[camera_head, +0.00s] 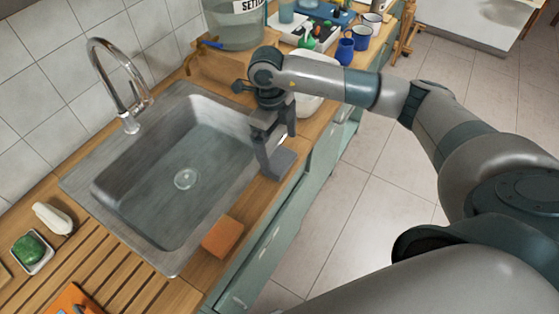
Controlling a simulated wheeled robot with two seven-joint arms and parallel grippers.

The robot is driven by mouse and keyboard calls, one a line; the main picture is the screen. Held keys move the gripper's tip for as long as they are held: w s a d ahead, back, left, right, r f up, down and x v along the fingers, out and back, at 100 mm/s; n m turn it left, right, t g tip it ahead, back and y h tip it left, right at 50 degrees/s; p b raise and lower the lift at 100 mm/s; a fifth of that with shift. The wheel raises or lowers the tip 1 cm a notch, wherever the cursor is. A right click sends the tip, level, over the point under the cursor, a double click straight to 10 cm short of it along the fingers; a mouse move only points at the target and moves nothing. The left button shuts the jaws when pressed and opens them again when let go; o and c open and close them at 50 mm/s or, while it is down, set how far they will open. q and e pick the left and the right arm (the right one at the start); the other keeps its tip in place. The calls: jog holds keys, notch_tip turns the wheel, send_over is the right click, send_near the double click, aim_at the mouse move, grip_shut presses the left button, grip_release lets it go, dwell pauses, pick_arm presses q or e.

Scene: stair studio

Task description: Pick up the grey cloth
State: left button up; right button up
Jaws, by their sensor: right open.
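A small flat grey piece (282,163), which looks like the grey cloth, lies on the wooden counter between the sink's right rim and the counter's front edge. My right gripper (278,154) points down over it with its jaws open. One finger reaches down along the left side of the grey piece, and the other is at its far side. I cannot tell whether the fingers touch it. The gripper hides part of it. My left gripper is not in view.
A metal sink (160,235) with a tall faucet (128,85) is left of the gripper. An orange sponge (222,237) lies nearer on the counter. A white bowl (313,106) stands behind my wrist, with blue mugs (345,51) beyond.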

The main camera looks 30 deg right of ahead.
aim_at(280, 160)
jog(key=shift+s+f+p, duration=0.1)
jog(key=shift+f+p, duration=0.2)
jog(key=shift+p, duration=0.05)
notch_tip(280, 160, down, 3)
jog(key=shift+s+a+r+p, duration=0.1)
jog(key=shift+p, duration=0.75)
jog(key=shift+f, duration=0.55)
jog(key=c, duration=1.1)
